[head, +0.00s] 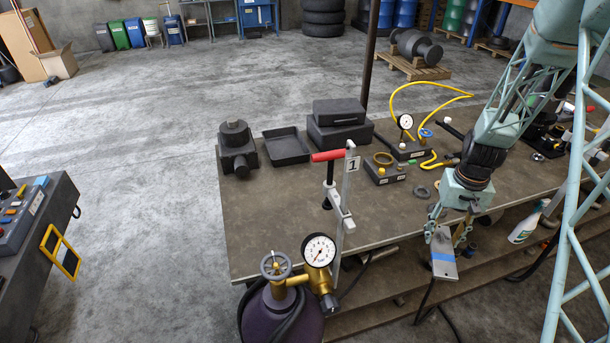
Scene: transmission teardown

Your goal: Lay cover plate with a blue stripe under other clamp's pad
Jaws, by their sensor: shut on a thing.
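The cover plate (444,268) is a small grey plate with a blue stripe across it. My gripper (449,238) is shut on its upper end. The plate hangs tilted at the table's front edge, right of the middle of the view; I cannot tell its exact height. A clamp (346,205) with a red handle and a tag reading 1 stands at the table's front edge, left of my gripper. Its dark pad (327,203) hangs above the tabletop, and no plate shows under it. I cannot clearly make out a second clamp; my arm hides part of the right side.
A gas cylinder (283,318) with a pressure gauge (319,250) stands before the table (270,220). Dark blocks, a black tray (286,147) and gauge fixtures with a yellow hose (432,86) occupy the back. The tabletop between the clamp and my gripper is mostly clear.

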